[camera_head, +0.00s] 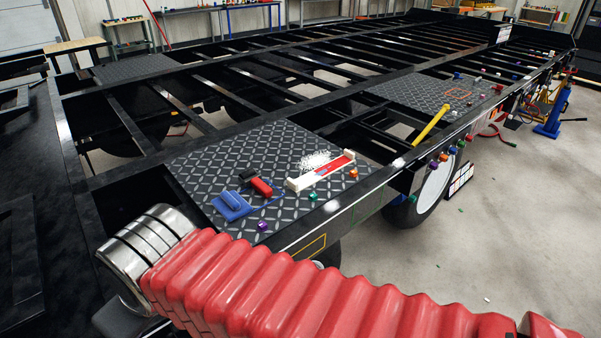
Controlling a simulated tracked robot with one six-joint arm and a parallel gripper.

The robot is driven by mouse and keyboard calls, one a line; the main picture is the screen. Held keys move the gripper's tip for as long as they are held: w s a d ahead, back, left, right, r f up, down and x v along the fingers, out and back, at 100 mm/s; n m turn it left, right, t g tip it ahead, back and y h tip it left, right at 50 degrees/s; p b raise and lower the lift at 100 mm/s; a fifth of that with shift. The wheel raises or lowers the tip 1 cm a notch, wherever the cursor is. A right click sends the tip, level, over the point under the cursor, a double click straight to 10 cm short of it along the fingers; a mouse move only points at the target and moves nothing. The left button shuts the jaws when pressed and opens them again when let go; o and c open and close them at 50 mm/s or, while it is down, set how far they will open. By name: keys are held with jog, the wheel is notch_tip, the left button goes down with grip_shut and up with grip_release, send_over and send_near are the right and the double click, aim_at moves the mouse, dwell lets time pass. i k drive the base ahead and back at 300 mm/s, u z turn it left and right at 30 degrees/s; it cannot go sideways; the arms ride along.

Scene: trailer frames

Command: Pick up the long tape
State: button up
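I cannot tell for sure which thing is the long tape. A long, flat red-and-white piece (330,166) lies on the near diamond-plate panel (200,167), with white, bristle-like bits beside it. A yellow bar (431,125) lies slanted across the black trailer frame farther right. My arm, with red bellows and a silver joint, crosses the foreground below the near panel. My gripper's fingers do not show.
A blue tool (231,205), a red-and-black tool (260,186) and small coloured cubes lie on the near panel. The trailer frame (290,105) has open gaps between its beams. A second panel (415,93) holds small items. A blue stand (552,115) is at right.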

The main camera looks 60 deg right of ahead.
aim_at(317, 175)
jog(key=u, duration=0.85)
jog(key=k, duration=1.25)
jog(key=z, duration=1.05)
jog(key=i, duration=1)
jog(key=z, duration=0.05)
